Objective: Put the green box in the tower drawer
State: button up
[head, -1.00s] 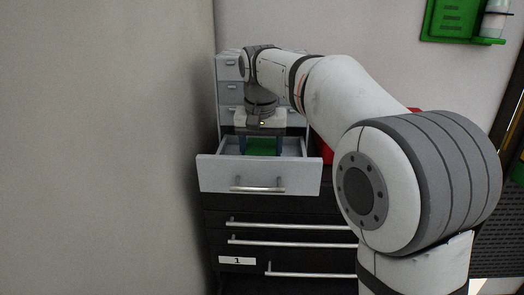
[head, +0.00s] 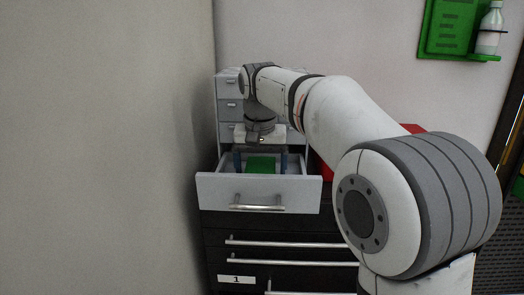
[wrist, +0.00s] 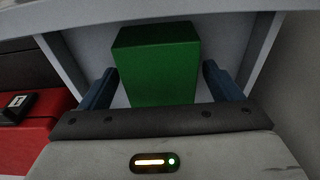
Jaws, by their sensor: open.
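The green box (head: 261,165) sits inside the open drawer (head: 258,193) of the grey tower (head: 229,106). It also shows in the wrist view (wrist: 158,65), between my two blue fingers with a gap on each side. My gripper (head: 260,160) is open and points down into the drawer above and around the box. The lower part of the box is partly hidden behind the drawer front in the head view.
A dark cabinet (head: 215,240) with several long handles stands under the tower. A red object (head: 326,175) is beside the tower on the right. A bare wall is close on the left. A green wall rack (head: 452,30) holds a bottle.

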aim_at(260, 169)
notch_tip(260, 169, up, 11)
jog(key=s, duration=0.2)
jog(key=shift+t, duration=0.6)
jog(key=s+d+f, duration=0.2)
jog(key=s+d, duration=0.1)
jog(key=s+d+f, duration=0.2)
jog(key=s+d, duration=0.2)
jog(key=s+d+f, duration=0.3)
jog(key=shift+s+d+f, duration=0.1)
jog(key=shift+s+d, duration=0.05)
jog(key=s+d+f, duration=0.3)
jog(key=s+f, duration=0.4)
jog(key=f, duration=0.1)
jog(key=s+d+f+t, duration=0.1)
jog(key=s+d+f, duration=0.2)
jog(key=s+f, duration=0.4)
jog(key=shift+s+d+f+t, duration=0.15)
jog(key=shift+d+f+t, duration=0.15)
jog(key=shift+f, duration=0.2)
